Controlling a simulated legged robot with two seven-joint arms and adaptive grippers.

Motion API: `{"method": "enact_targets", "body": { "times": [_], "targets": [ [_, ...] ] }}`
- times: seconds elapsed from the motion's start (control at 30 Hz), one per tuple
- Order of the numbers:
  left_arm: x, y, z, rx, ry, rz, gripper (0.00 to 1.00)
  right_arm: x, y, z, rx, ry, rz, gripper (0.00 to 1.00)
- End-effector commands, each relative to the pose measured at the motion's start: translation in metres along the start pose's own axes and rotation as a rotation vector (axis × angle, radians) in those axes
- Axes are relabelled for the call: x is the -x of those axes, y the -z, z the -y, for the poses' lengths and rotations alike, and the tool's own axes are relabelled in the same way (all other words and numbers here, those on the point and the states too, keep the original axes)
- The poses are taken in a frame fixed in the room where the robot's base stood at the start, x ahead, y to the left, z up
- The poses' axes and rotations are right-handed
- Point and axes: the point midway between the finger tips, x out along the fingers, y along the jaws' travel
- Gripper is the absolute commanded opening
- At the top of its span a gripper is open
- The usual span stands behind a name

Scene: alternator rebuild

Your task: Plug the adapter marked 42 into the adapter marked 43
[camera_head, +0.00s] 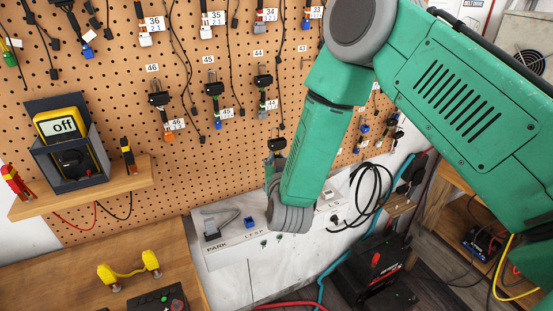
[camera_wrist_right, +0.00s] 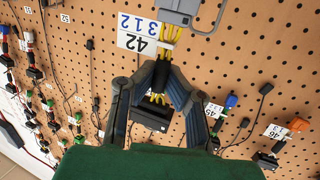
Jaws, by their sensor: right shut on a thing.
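The adapter marked 42 has a white label (camera_wrist_right: 145,40) near the top of the right wrist view. Yellow wires run beside the label from a grey connector (camera_wrist_right: 180,8) to a black body between my fingers. My right gripper (camera_wrist_right: 163,82) is shut on this black part of adapter 42, in front of the pegboard. In the head view my right gripper (camera_head: 276,145) is mostly hidden behind its own green arm. The label 43 (camera_head: 303,48) shows on the pegboard at upper middle, but I cannot make out its adapter clearly. My left gripper is not in view.
The pegboard (camera_head: 120,50) holds several hanging adapters and cables, including those by labels 44, 45 (camera_head: 208,59) and 46 (camera_head: 152,68). A yellow multimeter (camera_head: 62,124) stands on a wooden shelf (camera_head: 120,187) at left. A wooden bench (camera_head: 70,265) lies below.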

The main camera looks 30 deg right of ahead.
Motion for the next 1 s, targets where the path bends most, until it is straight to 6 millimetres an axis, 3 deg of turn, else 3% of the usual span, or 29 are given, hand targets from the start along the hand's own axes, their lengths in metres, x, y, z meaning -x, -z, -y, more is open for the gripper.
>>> {"method": "enact_targets", "body": {
  "times": [0.47,1.0],
  "targets": [
    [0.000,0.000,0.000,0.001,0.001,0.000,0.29,-0.003,-0.002,-0.007,-0.007,0.001,0.002,0.00],
    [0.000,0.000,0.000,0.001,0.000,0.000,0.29,0.002,0.001,0.005,-0.002,0.002,0.000,0.00]
  ]
}}
